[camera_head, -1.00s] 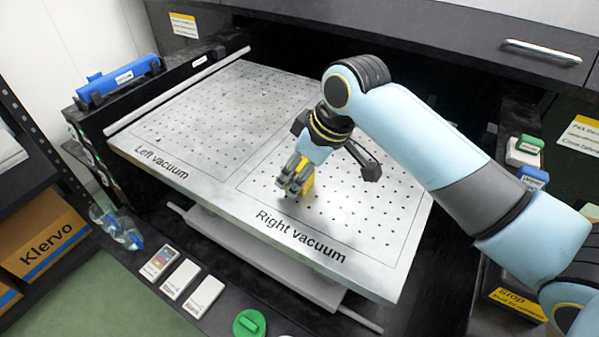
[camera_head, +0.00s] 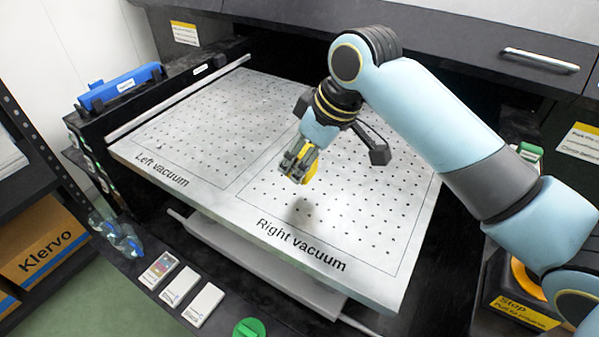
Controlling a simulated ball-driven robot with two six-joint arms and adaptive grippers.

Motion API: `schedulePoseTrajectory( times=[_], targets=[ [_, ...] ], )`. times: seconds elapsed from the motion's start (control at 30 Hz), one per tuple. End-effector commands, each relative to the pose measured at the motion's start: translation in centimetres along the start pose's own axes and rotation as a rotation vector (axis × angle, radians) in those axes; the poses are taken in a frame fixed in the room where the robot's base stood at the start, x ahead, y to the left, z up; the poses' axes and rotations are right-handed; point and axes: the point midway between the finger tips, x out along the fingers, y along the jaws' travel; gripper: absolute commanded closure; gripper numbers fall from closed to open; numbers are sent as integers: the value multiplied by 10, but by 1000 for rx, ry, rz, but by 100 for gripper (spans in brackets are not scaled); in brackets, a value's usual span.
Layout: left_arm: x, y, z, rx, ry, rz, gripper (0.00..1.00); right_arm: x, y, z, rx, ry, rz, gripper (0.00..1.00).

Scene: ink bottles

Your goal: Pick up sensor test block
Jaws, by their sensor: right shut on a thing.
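My right gripper (camera_head: 296,164) is shut on a small yellow block (camera_head: 310,168), likely the sensor test block. The fingers hide much of it. They hold it above the perforated metal plate (camera_head: 362,232), over the area marked "Right vacuum". A dark shadow lies on the plate below and apart from the block. My left gripper is not in view.
The "Left vacuum" area is clear. A blue tool (camera_head: 122,85) lies at the back left. White boxes (camera_head: 180,286), a colored card (camera_head: 159,269), and a green round object (camera_head: 249,328) lie along the front ledge. A dark cabinet overhangs the back.

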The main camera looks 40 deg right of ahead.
Motion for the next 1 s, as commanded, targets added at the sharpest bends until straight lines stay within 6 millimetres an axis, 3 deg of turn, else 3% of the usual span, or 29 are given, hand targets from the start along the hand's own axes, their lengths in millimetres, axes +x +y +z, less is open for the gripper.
schedulePoseTrajectory(
  times=[0.1,0.5,1.0],
  targets=[
    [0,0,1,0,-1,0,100,-16,21,11,-5,-10,10,98],
    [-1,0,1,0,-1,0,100,-61,66,29,-5,-10,8,98],
    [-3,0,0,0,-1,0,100,-84,88,38,-1,-7,3,98]
  ],
)
